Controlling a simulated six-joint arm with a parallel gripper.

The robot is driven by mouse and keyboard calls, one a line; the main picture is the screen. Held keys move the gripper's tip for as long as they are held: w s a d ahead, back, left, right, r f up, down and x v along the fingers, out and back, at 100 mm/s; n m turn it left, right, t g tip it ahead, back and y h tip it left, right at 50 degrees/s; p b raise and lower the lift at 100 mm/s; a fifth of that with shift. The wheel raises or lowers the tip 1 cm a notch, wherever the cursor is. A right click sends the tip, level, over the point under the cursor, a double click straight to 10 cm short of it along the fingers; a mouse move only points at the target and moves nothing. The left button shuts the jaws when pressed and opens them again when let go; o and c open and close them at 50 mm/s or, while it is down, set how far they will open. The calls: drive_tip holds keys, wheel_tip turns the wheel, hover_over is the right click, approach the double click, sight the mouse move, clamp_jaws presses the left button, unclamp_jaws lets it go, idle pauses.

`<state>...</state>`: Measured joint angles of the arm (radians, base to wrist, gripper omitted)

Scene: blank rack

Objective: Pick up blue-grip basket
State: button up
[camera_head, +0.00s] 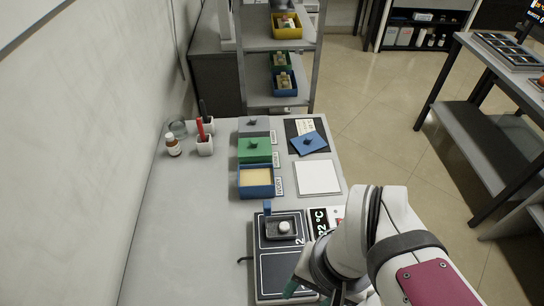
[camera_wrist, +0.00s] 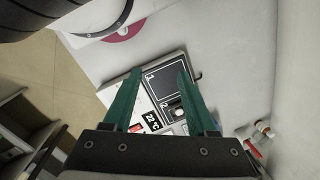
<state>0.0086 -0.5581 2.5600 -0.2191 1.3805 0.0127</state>
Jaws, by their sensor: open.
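The blue-grip basket (camera_head: 285,239) is a small dark tray with an upright blue grip (camera_head: 267,208) at its far left corner. A round white piece (camera_head: 284,227) sits in it. The basket rests on the far square, marked 2, of a dark two-zone heating plate (camera_head: 273,270). My gripper (camera_wrist: 158,69) is open and empty, its two green fingers spread above the plate. In the head view a green finger shows over the plate's near end, apart from the basket; my arm hides the rest. In the wrist view the right finger partly covers the basket.
A display (camera_head: 319,222) reading in °C adjoins the plate. Beyond stand an open blue box (camera_head: 256,191), lidded green (camera_head: 255,150) and grey boxes, a white pad (camera_head: 318,178) and a blue lid (camera_head: 308,143). A bottle (camera_head: 173,146) and pen cups are far left. The bench's left side is clear.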

drive_tip(key=shift+o, duration=0.4)
wheel_tip(320, 180, up, 8)
drive_tip(key=m+h, duration=0.2)
drive_tip(key=m, duration=1)
hover_over(268, 204)
wheel_tip(268, 204, down, 15)
drive_tip(key=shift+f, duration=0.35)
clamp_jaws()
